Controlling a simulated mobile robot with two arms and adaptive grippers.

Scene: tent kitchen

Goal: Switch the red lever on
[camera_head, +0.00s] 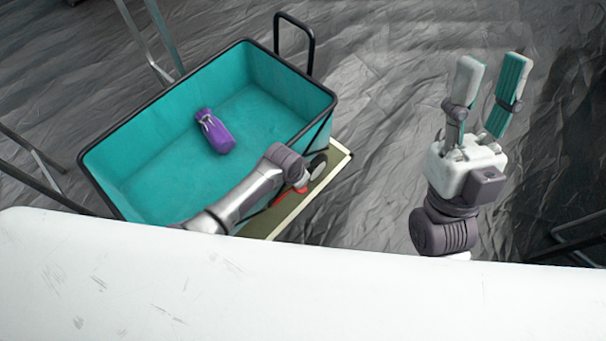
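The red lever (291,191) shows as a small red strip at the right side of the teal tub, above a pale-edged board (318,188). A silver and grey jointed part (250,190) covers much of it, so its full position is hidden. This part may be my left arm; I cannot make out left gripper fingers there. A dark round part (317,166) sits just beyond the lever. My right gripper (493,65) is raised at the right, fingers apart, empty and well clear of the lever.
The teal tub (135,180) with a black rim holds a purple object (215,131). A black handle (310,45) stands at its far side. Metal legs (140,40) stand at the left. A white surface (300,295) fills the front. Crumpled grey floor (390,60) is bare between tub and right gripper.

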